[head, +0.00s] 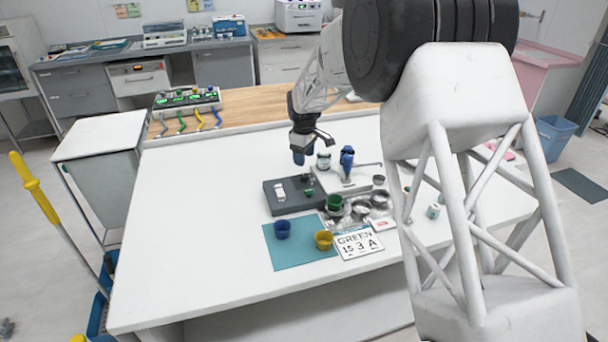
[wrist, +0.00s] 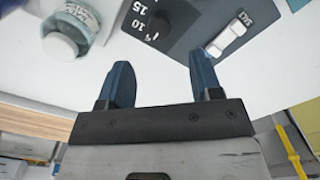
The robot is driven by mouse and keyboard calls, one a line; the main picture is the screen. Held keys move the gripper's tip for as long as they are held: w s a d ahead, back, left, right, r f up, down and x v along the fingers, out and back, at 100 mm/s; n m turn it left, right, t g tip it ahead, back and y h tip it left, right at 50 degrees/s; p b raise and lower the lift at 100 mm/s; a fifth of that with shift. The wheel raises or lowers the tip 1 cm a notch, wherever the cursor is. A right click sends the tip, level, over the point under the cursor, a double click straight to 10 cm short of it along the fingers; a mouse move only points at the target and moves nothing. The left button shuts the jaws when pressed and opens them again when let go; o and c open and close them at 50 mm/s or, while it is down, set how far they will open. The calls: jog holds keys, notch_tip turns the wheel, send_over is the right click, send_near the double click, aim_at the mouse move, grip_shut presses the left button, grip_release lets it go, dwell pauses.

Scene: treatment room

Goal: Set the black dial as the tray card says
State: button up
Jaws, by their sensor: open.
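The tray card (head: 358,243) lies at the front of the table in the head view and reads "GREEN 15 3 A". A dark grey control box (head: 284,206) stands behind the teal mat, with a white switch (head: 280,192) on it. In the wrist view the black dial (wrist: 160,22) shows at the top edge beside white marks "15" and "10"; its setting cannot be told. The white switch also shows there (wrist: 228,36). My gripper (head: 299,158) is above the far side of the box. Its blue fingers (wrist: 163,82) are apart and empty, not touching the dial.
Blue (head: 283,229) and yellow (head: 324,240) cups stand on the teal mat (head: 285,256). A green cup (head: 334,202) and metal bowls are right of the box. A labelled jar (wrist: 72,28) is near my fingers. The table's left side (head: 190,230) is clear.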

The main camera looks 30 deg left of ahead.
aim_at(304, 175)
jog(key=shift+f, duration=0.1)
jog(key=shift+f, duration=3.8)
jog(key=c, duration=0.9)
